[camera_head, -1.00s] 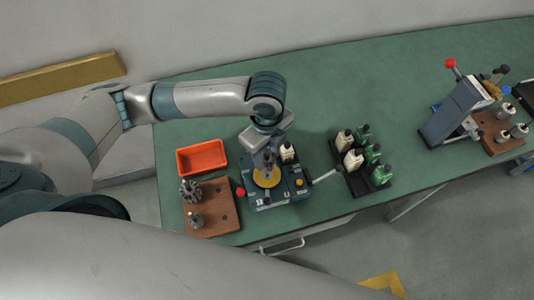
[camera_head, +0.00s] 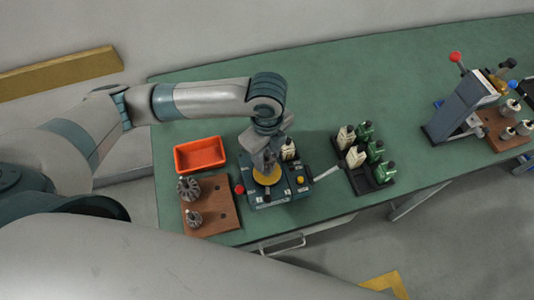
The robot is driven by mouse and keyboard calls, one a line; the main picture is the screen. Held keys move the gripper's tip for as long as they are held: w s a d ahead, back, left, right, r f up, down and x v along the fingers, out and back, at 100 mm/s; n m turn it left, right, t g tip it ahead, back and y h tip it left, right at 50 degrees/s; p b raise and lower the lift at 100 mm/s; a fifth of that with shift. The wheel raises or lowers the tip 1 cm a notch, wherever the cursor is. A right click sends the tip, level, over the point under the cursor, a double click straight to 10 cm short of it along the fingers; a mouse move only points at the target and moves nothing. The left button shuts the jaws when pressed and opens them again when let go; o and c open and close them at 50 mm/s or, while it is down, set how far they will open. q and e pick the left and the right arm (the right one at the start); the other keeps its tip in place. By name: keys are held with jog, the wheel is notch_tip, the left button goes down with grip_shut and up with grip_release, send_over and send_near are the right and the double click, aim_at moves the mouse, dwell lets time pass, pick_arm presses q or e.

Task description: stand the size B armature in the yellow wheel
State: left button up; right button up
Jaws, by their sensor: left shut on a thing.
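The yellow wheel (camera_head: 267,176) sits on top of a dark blue-grey machine (camera_head: 284,194) on the green bench. My left gripper (camera_head: 266,165) points down right over the wheel and is shut on a small grey part, likely the armature, which is mostly hidden by the fingers. I cannot tell whether that part touches the wheel. Two other grey armatures, one larger (camera_head: 188,188) and one smaller (camera_head: 194,217), stand on a brown wooden block (camera_head: 221,207) left of the machine. My right gripper is not in view.
An orange-red tray (camera_head: 200,154) lies behind the wooden block. A black rack (camera_head: 372,184) of cream and green bottles stands right of the machine, near its lever (camera_head: 327,172). A grey press-like device (camera_head: 463,105) stands far right. The bench's back middle is clear.

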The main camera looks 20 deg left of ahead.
pick_arm(q)
jog(key=shift+f+b, duration=0.45)
jog(key=shift+f, duration=0.65)
dwell(0.4)
jog(key=o, duration=1.3)
jog(key=shift+r+p, duration=2.25)
jog(key=shift+p, duration=0.4)
jog(key=shift+r, duration=0.1)
